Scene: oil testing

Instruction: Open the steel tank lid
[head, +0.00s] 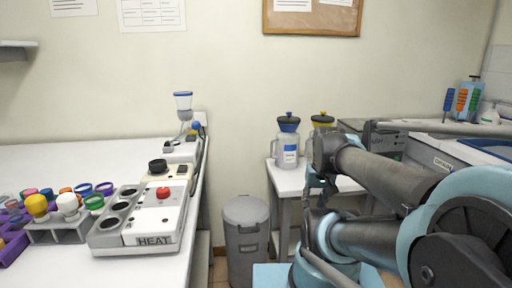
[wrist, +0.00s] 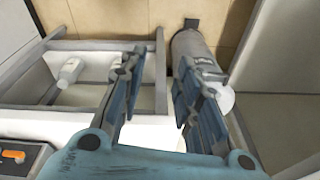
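My gripper (wrist: 160,66) is open, with its two blue-grey fingers apart and nothing held between them. In the head view my gripper (head: 320,185) is partly hidden by my arm, in front of the small table. A grey bin-like container (head: 246,250) with a closed round lid (head: 245,211) stands on the floor left of my gripper. A grey cylinder (wrist: 192,47) shows behind the right finger in the wrist view. On the right bench are a grey metal unit (head: 388,143) and a bath with a blue interior (head: 490,148). I cannot tell which is the steel tank.
The left bench (head: 60,158) holds a heater block (head: 142,220) and racks of coloured caps. Two capped jars (head: 288,145) stand on the small table (head: 290,178). A white bottle (wrist: 70,70) lies in an open compartment. A narrow floor gap separates the benches.

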